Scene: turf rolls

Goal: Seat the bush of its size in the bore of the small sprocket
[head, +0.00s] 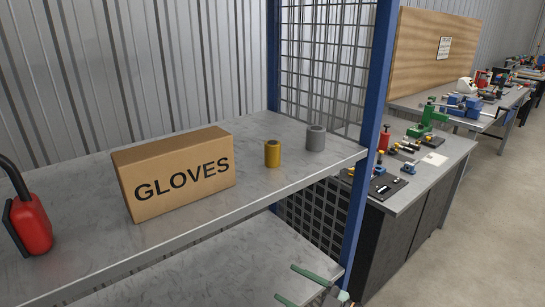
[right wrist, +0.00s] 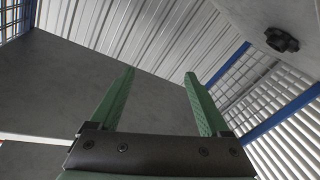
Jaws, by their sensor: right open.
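A yellow, brass-like bush (head: 272,154) stands upright on the metal shelf (head: 190,220), right of the gloves box. A wider grey bush (head: 316,138) stands upright just right of it, near the shelf's right end. My right gripper (head: 305,287) shows at the bottom of the head view, below and in front of the shelf edge, apart from both bushes. In the right wrist view its two green fingers (right wrist: 160,85) are spread with nothing between them. My left gripper is not in view.
A cardboard gloves box (head: 180,172) and a red object with a black handle (head: 30,225) stand on the shelf. A blue post (head: 368,130) bounds its right end. A workbench (head: 425,170) with tools lies beyond, with open floor at right.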

